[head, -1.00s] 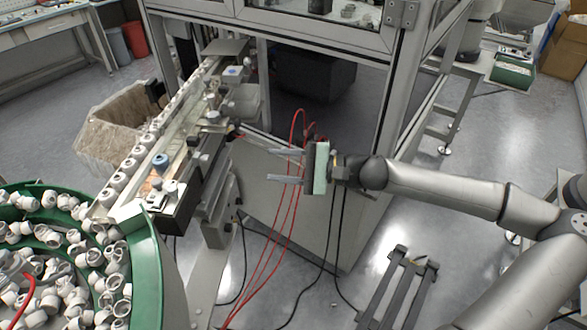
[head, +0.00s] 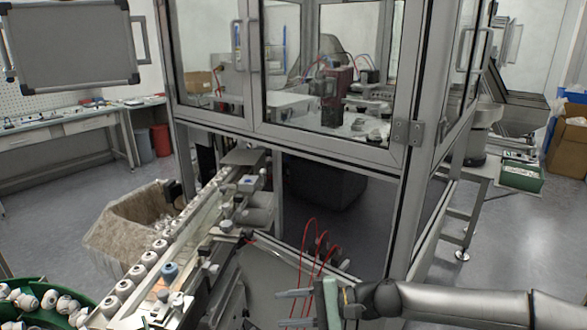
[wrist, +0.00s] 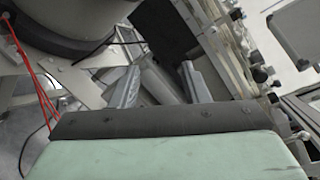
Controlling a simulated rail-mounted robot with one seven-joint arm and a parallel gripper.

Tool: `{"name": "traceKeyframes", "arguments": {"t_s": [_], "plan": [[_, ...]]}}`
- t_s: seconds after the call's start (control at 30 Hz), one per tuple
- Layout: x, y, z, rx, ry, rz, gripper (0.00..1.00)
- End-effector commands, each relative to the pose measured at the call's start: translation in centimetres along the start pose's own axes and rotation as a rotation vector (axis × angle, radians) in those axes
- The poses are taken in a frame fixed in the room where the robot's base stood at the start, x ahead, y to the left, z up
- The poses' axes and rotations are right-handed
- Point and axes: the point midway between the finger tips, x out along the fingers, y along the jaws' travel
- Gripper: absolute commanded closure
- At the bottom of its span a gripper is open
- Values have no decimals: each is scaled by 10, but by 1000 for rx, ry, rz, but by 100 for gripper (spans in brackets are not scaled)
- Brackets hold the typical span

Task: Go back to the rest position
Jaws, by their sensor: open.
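My gripper (head: 296,309) is near the bottom of the head view, right of the feeder rail, with its fingers pointing left. The two fingers are apart and nothing is between them. In the wrist view the open fingers (wrist: 160,88) show beyond the dark and pale green gripper body, with empty space between them. My arm comes in from the lower right of the head view.
The feeder rail (head: 180,238) carries a row of white caps. A green bowl (head: 30,284) with caps is at lower left. A glass-walled machine cabinet (head: 330,75) stands behind. Red hoses (head: 318,245) hang close to my gripper.

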Motion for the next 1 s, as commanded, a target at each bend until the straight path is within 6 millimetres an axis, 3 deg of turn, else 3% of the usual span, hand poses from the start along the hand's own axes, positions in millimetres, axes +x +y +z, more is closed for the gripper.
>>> {"name": "traceKeyframes", "arguments": {"t_s": [0.07,0.17,0.3,0.4,0.53,0.7,1.0], "plan": [[24,47,3,-18,0,198,58],[30,104,7,-51,9,442,58],[9,157,14,-110,42,745,58],[-18,174,21,-164,82,930,58],[-57,175,35,-244,152,1128,58],[-103,152,67,-367,266,1298,58],[-149,121,125,-552,404,1360,58]]}}
